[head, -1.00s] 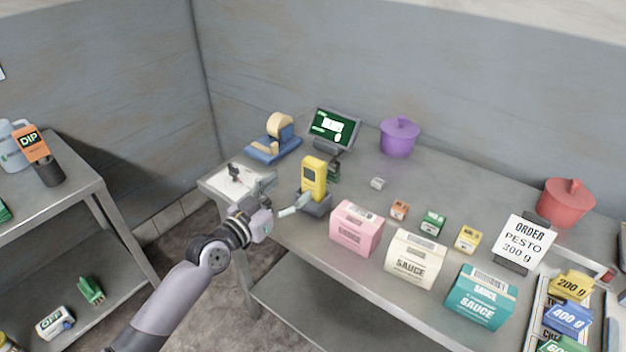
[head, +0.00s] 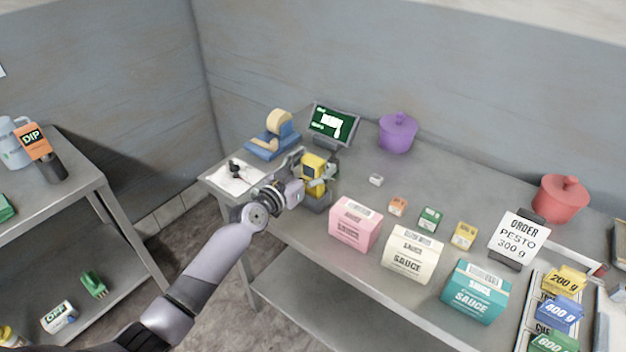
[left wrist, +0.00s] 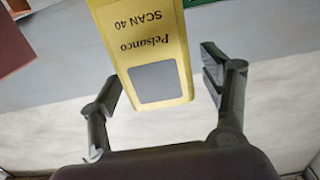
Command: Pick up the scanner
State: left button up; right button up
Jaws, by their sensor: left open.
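The yellow scanner (head: 313,168) stands upright in its dark holder (head: 316,199) near the front left of the long grey table. My left gripper (head: 314,170) is open, with its fingers on either side of the scanner. In the left wrist view the scanner (left wrist: 150,55), marked "Pelsanco SCAN 40", reaches down between the two open fingers (left wrist: 165,88). A gap shows between the scanner and the right finger; the left finger is close to its edge, and I cannot tell if it touches. My right gripper does not show.
Pink (head: 355,224), cream (head: 411,254) and teal (head: 475,291) sauce cartons line the table's front edge. A tape dispenser (head: 273,137), a screen (head: 333,123) and a purple pot (head: 398,132) stand behind.

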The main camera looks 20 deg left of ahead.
pick_arm(q)
jog(key=shift+c, duration=0.3)
jog(key=shift+r, duration=0.1)
grip_shut()
dwell(0.4)
